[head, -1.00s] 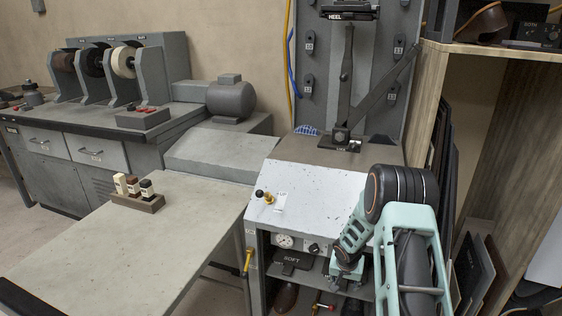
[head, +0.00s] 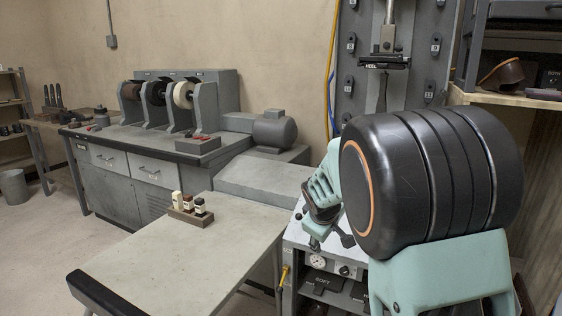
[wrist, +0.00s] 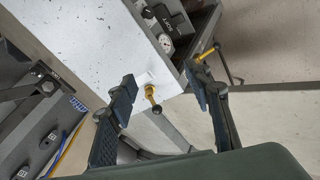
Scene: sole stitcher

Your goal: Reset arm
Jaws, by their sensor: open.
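My gripper (wrist: 162,92) is open in the wrist view, its two dark fingers spread with nothing held between them. Beyond the fingers, a small brass fitting with a black-knobbed lever (wrist: 151,93) shows on the machine's white speckled top (wrist: 92,45). In the head view my gripper (head: 318,232) hangs from my raised arm near the machine's front. My arm's large dark joint hides much of the machine there. The upright press column with its HEEL block (head: 385,62) stands behind.
A bench with grinding wheels (head: 158,93) and a motor (head: 274,130) stand behind.

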